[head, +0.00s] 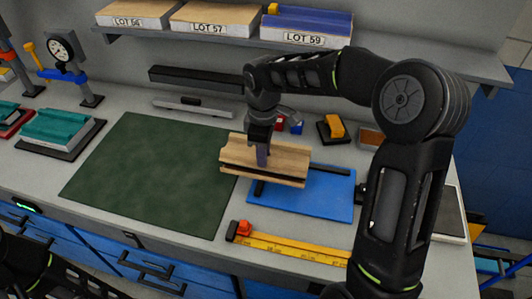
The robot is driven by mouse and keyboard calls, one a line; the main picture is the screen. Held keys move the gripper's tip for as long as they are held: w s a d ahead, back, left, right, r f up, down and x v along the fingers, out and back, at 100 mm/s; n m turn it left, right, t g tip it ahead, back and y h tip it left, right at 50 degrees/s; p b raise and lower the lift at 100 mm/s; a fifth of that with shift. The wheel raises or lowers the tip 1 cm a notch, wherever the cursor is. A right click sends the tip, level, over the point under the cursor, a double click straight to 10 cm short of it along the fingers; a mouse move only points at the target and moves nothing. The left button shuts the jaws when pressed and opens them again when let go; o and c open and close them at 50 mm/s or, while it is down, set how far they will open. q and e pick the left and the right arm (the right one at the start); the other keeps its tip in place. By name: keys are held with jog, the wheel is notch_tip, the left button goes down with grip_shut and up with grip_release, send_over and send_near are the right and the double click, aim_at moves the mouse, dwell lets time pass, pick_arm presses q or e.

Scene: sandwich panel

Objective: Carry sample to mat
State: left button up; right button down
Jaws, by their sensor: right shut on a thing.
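The sample (284,165) is a light wooden panel piece with a dark layer along its lower side. My right gripper (262,156) is shut on it near its left-middle part. The sample hangs over the blue board (322,203) and its left end reaches over the right edge of the dark green mat (145,175). I cannot tell its exact height. The mat is bare. Of my left arm only dark links show at the lower left; its gripper is not in view.
A yellow ruler with a red end (290,247) lies at the front edge. A teal block on a dark plate (55,130) and a dial gauge stand (70,60) are at left. A black bar (195,77) lies behind the mat. A shelf with labelled lots (215,20) hangs above.

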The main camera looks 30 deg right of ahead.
jog(key=w+a, duration=0.7)
jog(key=a, duration=0.2)
jog(key=shift+w+a, duration=0.15)
jog(key=shift+a, duration=0.15)
dwell(0.8)
jog(key=shift+r, duration=0.1)
jog(key=w+a, duration=0.7)
jog(key=a, duration=0.2)
jog(key=shift+w+a, duration=0.15)
jog(key=shift+a, duration=0.2)
dwell(0.7)
dwell(0.4)
